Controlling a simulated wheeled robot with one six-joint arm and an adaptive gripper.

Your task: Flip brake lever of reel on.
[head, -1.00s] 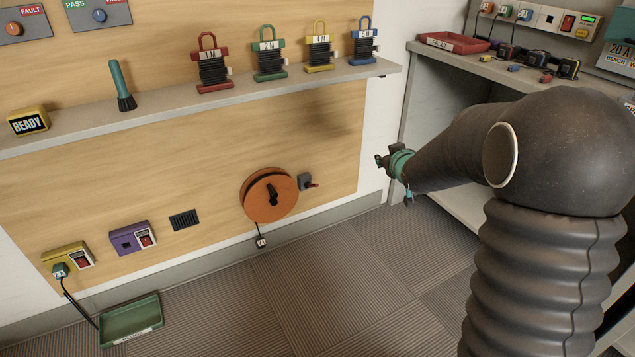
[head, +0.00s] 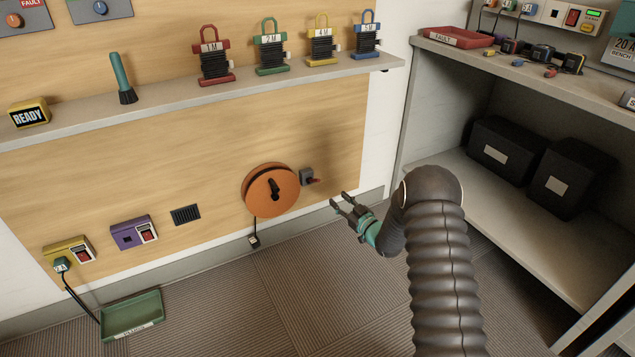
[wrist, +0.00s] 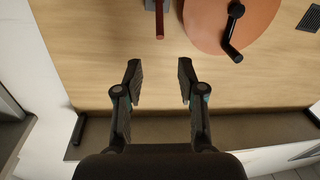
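The orange reel (head: 268,192) is mounted low on the wooden wall panel, with a black crank on its face. Its brake lever (head: 313,181) is a small red handle on a dark grey block just right of the reel. In the wrist view the red lever (wrist: 159,20) points toward my gripper, and the reel (wrist: 212,28) with its black crank is to the right. My gripper (head: 340,204) is open and empty, right of and slightly below the lever, apart from it. In the wrist view its fingertips (wrist: 158,72) are spread below the lever's end.
A shelf (head: 200,98) with several cord winders runs above the reel. A plug (head: 254,241) hangs below the reel. A workbench with black boxes (head: 503,150) underneath stands at right.

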